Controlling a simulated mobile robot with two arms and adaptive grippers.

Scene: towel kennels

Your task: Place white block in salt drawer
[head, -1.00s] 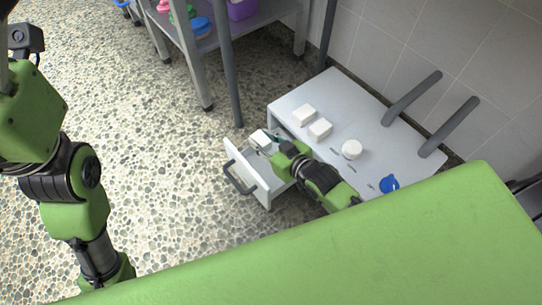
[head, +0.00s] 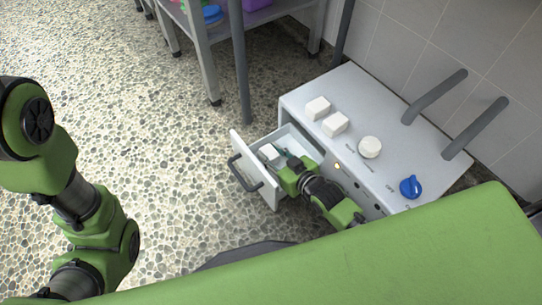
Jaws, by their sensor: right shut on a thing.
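The open drawer (head: 258,182) sticks out of the front left of a white cabinet (head: 352,88), with a dark handle on its front. A white block (head: 269,153) is at the drawer's opening, low between its walls. My right gripper (head: 279,158) is shut on this block; whether the block touches the drawer floor cannot be told. Two more white blocks, one (head: 318,108) and another (head: 335,124), lie on the cabinet top. My left arm shows at the left, but its gripper is out of view.
A round white piece (head: 370,147) and a blue knob (head: 411,186) are on the cabinet. Two grey bars (head: 435,97) rise behind it. A metal shelf (head: 205,60) stands at the back. A green surface (head: 400,262) fills the front. The pebbled floor at left is clear.

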